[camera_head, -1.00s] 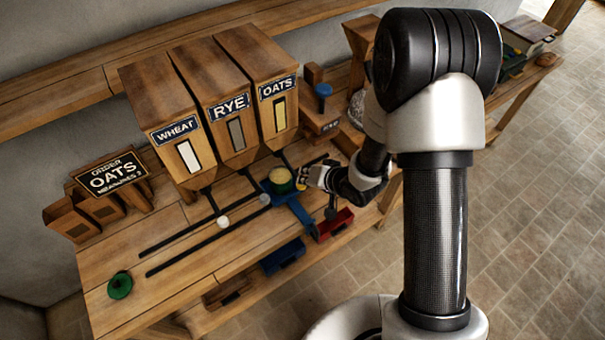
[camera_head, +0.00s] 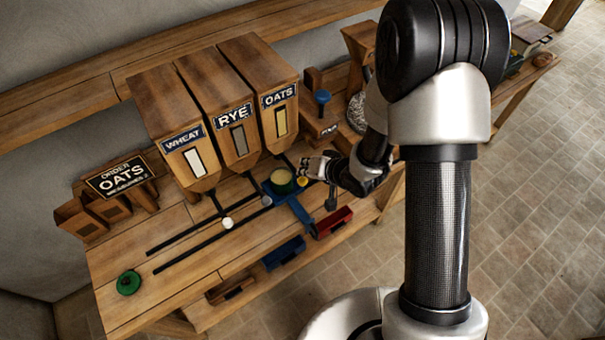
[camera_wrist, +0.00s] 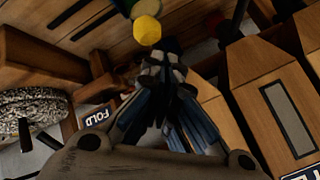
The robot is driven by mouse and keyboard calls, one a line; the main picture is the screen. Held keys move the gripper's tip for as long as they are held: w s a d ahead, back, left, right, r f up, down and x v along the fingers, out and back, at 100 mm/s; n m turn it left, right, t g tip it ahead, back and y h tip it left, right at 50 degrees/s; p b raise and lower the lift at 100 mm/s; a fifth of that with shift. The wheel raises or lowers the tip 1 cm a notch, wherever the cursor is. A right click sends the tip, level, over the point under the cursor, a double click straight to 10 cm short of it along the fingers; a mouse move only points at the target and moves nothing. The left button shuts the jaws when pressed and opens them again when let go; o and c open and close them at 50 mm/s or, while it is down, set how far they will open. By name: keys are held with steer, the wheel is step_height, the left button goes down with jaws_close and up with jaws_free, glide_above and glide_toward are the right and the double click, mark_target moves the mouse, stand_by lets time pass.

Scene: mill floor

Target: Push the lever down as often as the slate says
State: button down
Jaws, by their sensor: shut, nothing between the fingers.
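The slate (camera_head: 120,176) at the left back of the bench reads ORDER OATS, with a smaller line that looks like MEASURES 3. The OATS hopper (camera_head: 262,75) is the rightmost of three. A yellow knob (camera_head: 302,181) shows on the bench in front of it, right beside a cup with pale contents (camera_head: 281,183). My gripper (camera_head: 309,168) is shut and empty, just above and behind the yellow knob. In the wrist view the knob (camera_wrist: 147,30) lies just beyond my closed fingertips (camera_wrist: 163,62), seemingly apart from them. The lever's arm is mostly hidden.
The WHEAT hopper (camera_head: 172,110) and RYE hopper (camera_head: 215,95) stand left of OATS. A white knob (camera_head: 228,223) and a blue-grey knob (camera_head: 267,201) are near the dark rails. A green round object (camera_head: 128,283) lies left.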

steer(key=shift+r, duration=0.2)
step_height(320, 180, up, 5)
steer(key=p, duration=0.4)
steer(key=shift+f, duration=0.1)
stand_by(0.4)
stand_by(0.5)
